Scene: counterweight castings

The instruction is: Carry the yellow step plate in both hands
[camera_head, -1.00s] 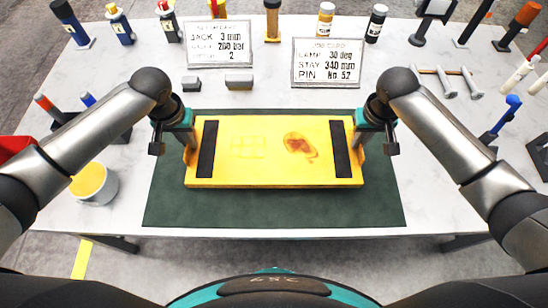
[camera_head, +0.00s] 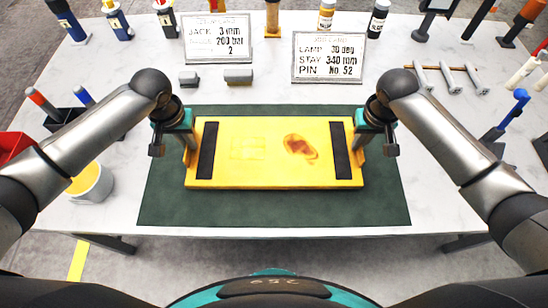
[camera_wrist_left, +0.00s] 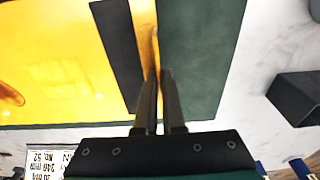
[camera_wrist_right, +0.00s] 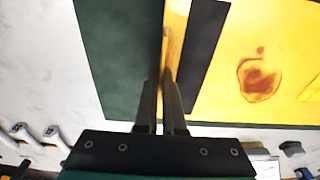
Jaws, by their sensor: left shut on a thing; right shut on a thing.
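The yellow step plate (camera_head: 270,152) has a black strip near each end and a reddish-brown stain right of its middle. It looks level, over the dark green mat (camera_head: 275,208); the head view does not show clearly how high it is. My left gripper (camera_head: 188,140) is shut on the plate's left end, and the left wrist view shows its fingers (camera_wrist_left: 160,100) on the yellow edge. My right gripper (camera_head: 360,140) is shut on the right end; its fingers (camera_wrist_right: 163,100) show on that edge in the right wrist view. The plate's underside is hidden.
Two cards (camera_head: 217,38) (camera_head: 329,58) stand behind the mat, with two small grey blocks (camera_head: 238,76) near the left one. Bottles and tools line the back of the white table (camera_head: 130,190). A white pot (camera_head: 92,183) with yellow contents stands at left.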

